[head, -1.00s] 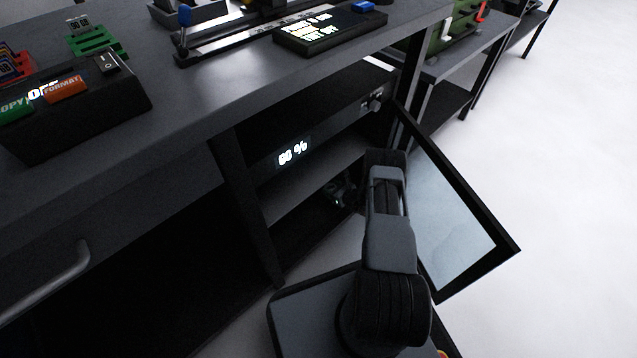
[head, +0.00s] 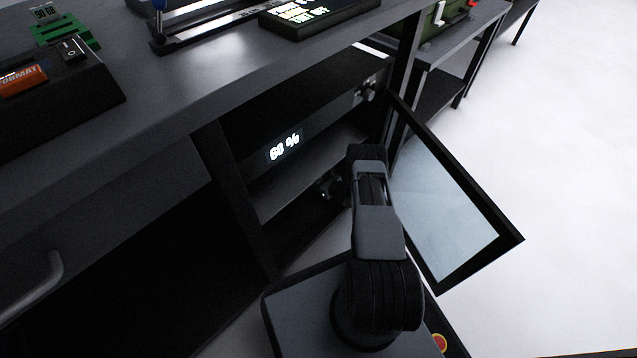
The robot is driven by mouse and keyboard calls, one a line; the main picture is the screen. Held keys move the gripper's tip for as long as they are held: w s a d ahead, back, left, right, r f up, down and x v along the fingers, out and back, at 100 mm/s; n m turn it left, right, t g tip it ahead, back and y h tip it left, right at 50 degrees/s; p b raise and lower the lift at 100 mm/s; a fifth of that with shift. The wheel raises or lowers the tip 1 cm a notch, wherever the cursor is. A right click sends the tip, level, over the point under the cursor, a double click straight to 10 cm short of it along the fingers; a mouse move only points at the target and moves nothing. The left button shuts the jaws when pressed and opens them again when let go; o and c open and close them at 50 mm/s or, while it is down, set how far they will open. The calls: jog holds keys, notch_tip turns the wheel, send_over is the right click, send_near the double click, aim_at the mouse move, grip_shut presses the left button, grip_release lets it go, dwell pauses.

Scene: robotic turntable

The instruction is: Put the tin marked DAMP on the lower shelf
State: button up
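The open cabinet under the workbench has an upper shelf (head: 300,172) and a dark lower space (head: 300,232). A lit display (head: 284,146) on the cabinet front reads about 68 %. My arm reaches into the cabinet opening, and part of my wrist shows at the edge of the lower space. My gripper's fingers are hidden inside the dark cabinet, so I cannot see whether they hold anything. No tin marked DAMP can be made out in this view.
The glass door (head: 445,205) stands open to the right of my arm. The workbench top (head: 200,85) carries a switch box (head: 60,80) and a black lit panel (head: 315,14). The floor (head: 570,150) at the right is clear.

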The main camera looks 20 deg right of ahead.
jog(key=shift+f, duration=0.1)
jog(key=o, duration=0.9)
jog(key=p+v, duration=0.4)
jog(key=v, duration=0.6)
jog(key=shift+s+d+r+p, duration=0.2)
jog(key=shift+s+r+p, duration=0.05)
jog(key=shift+r+p, duration=0.15)
jog(key=shift+s+d+r, duration=0.15)
jog(key=shift+s+d, duration=0.05)
jog(key=shift+s, duration=0.45)
